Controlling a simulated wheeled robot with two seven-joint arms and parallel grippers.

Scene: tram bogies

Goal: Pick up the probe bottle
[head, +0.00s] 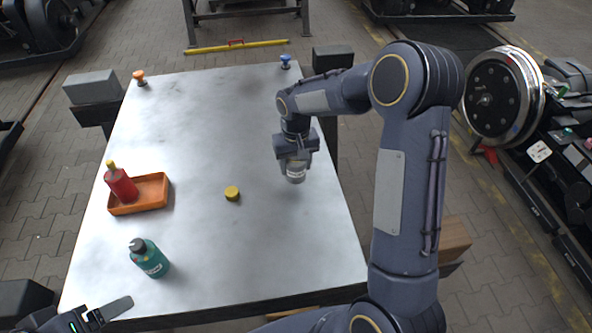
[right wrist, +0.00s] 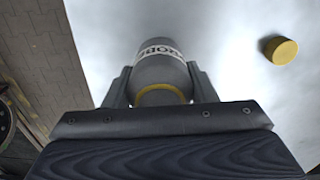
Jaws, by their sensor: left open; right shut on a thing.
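The probe bottle (head: 296,172) is grey with a white label band. In the head view it hangs below my right gripper (head: 295,156), over the right part of the metal table (head: 200,240). In the right wrist view the bottle (right wrist: 160,68) sits between the two fingers of my right gripper (right wrist: 159,88), its label partly readable and a yellow ring at its near end. My right gripper is shut on it. I cannot tell whether its base touches the table. My left gripper (head: 98,316) is open and empty at the table's near left corner, partly cut off by the frame.
A yellow cap (head: 232,193) lies mid-table. A red bottle (head: 121,185) stands in an orange tray (head: 153,191) at the left. A green bottle (head: 149,257) stands near the front left. Orange (head: 139,77) and blue (head: 285,61) knobs mark the far corners.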

